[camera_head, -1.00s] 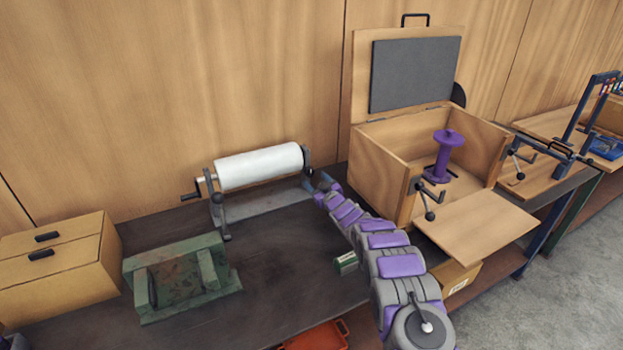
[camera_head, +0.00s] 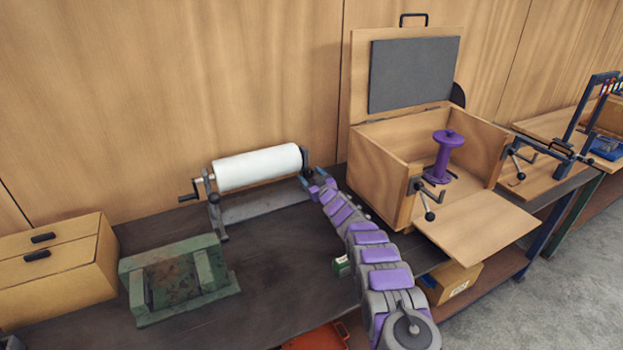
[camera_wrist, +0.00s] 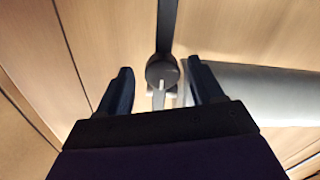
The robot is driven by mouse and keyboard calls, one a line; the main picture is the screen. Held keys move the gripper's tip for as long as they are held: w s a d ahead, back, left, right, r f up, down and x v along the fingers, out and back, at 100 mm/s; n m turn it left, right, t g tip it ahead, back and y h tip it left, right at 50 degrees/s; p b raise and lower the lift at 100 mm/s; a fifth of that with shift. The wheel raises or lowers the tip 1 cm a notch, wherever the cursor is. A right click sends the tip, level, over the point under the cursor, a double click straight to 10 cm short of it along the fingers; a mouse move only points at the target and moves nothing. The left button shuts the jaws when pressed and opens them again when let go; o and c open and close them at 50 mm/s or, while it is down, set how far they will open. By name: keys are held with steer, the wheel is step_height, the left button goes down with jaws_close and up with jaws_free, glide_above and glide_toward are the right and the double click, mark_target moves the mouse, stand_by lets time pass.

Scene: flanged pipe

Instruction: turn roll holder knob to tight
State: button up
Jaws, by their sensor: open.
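The roll holder (camera_head: 262,208) stands on the dark bench with a white roll (camera_head: 257,168) across it and a crank at its left end. My gripper (camera_head: 316,177) is at the holder's right end. In the wrist view, my gripper (camera_wrist: 162,85) is open, one dark finger on each side of the round dark knob (camera_wrist: 162,68). The knob has a pale mark on its face and sits nearer the right finger. A gap shows on its left; I cannot tell whether the right finger touches it. The roll (camera_wrist: 262,92) also shows at right. In the head view, my gripper covers the knob.
An open wooden box (camera_head: 385,170) with a purple spool (camera_head: 442,158) stands right of my arm. A green metal fixture (camera_head: 180,278) and a small drawer cabinet (camera_head: 60,265) are at left. A small green box (camera_head: 341,265) is beside my arm. The wooden wall is close behind.

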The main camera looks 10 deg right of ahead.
steer(key=shift+c, duration=0.2)
steer(key=shift+a, duration=0.1)
steer(key=c, duration=1)
